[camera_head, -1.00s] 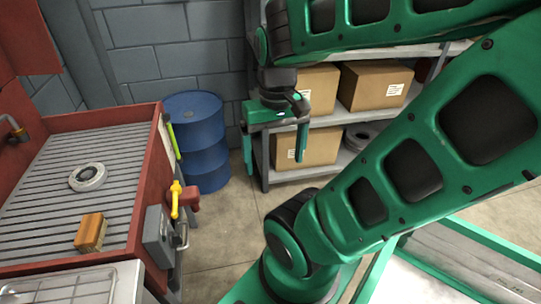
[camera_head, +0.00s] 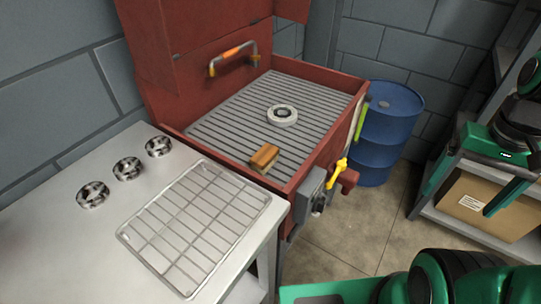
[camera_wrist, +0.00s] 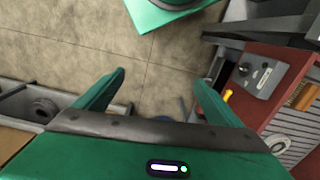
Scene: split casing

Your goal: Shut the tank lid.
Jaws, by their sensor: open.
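The red tank (camera_head: 342,115) has a slatted grey floor and stands open in the middle of the head view. Its red lid (camera_head: 190,92) stands raised at the back left, with an orange-and-grey handle (camera_head: 233,56) on its inner face. A grey ring part (camera_head: 282,115) and an orange-brown block (camera_head: 264,158) lie on the slats. My green gripper (camera_head: 474,184) is at the right edge of the head view, well apart from the tank. In the wrist view my gripper (camera_wrist: 158,78) is open and empty above the floor, with the tank's side (camera_wrist: 268,85) at the right.
A steel bench (camera_head: 100,245) with a wire rack (camera_head: 195,228) and round black-and-silver parts stands left of the tank. A yellow valve handle (camera_head: 338,172) sticks out from the tank's side. A blue drum (camera_head: 390,125) and a shelf with a cardboard box (camera_head: 472,203) stand at the right.

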